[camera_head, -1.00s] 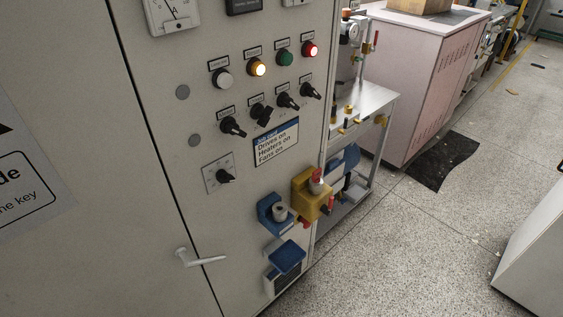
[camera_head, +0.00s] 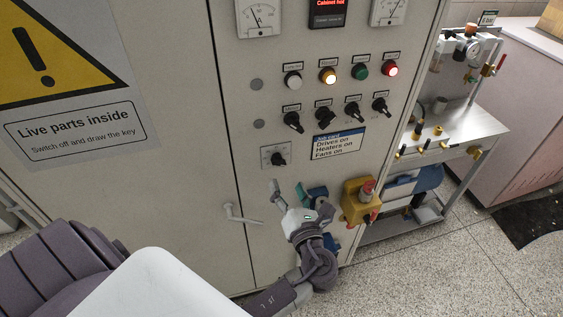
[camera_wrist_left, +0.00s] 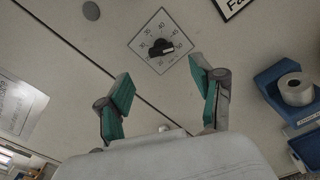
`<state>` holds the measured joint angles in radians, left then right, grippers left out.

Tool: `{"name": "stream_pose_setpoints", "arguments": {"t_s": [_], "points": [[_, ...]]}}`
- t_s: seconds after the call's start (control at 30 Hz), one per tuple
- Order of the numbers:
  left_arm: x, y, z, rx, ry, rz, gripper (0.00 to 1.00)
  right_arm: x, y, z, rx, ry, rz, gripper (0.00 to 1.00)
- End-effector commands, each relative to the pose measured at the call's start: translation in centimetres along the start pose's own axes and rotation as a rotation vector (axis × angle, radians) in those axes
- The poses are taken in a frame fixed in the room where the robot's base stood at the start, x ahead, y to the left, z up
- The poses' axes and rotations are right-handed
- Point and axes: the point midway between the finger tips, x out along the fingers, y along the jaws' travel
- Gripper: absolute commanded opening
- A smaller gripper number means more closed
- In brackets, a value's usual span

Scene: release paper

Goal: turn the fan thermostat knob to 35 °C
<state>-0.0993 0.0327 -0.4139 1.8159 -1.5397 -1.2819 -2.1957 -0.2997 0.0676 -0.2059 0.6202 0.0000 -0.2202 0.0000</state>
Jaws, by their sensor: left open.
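The thermostat knob (camera_head: 279,159) is a black pointer knob on a square scale plate on the cabinet front. It also shows in the left wrist view (camera_wrist_left: 162,48), with numbers around it; which number it points to is too small to read surely. My left gripper (camera_head: 288,188) is open and empty just below the plate in the head view. In the left wrist view its two green-padded fingers (camera_wrist_left: 160,72) are spread apart, with the knob beyond and between them, not touched. My right gripper is not in view.
Several black switches (camera_head: 324,118) and coloured lamps (camera_head: 328,75) sit above the plate. A job card (camera_head: 338,144) is to its right. A yellow box with a red button (camera_head: 360,203) juts out at lower right. A door handle (camera_head: 240,214) is at lower left.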

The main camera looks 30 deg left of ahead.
Motion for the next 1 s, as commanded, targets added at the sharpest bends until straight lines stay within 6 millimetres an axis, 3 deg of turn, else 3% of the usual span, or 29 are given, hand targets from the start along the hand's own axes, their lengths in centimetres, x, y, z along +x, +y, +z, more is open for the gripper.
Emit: {"name": "stream_pose_setpoints", "arguments": {"t_s": [0.2, 0.4, 0.83, 1.0], "points": [[4.7, 0.1, 0.3, 0.001, -0.002, 0.000, 0.67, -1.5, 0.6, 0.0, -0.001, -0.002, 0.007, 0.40], [7.4, 0.0, 0.1, 0.000, 0.000, -0.001, 0.67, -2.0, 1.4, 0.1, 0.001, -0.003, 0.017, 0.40], [8.3, -0.1, -0.1, -0.001, 0.000, -0.003, 0.67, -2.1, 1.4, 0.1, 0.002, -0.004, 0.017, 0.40], [8.3, -0.1, -0.1, -0.001, 0.001, -0.003, 0.38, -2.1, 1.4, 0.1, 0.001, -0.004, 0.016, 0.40]]}}
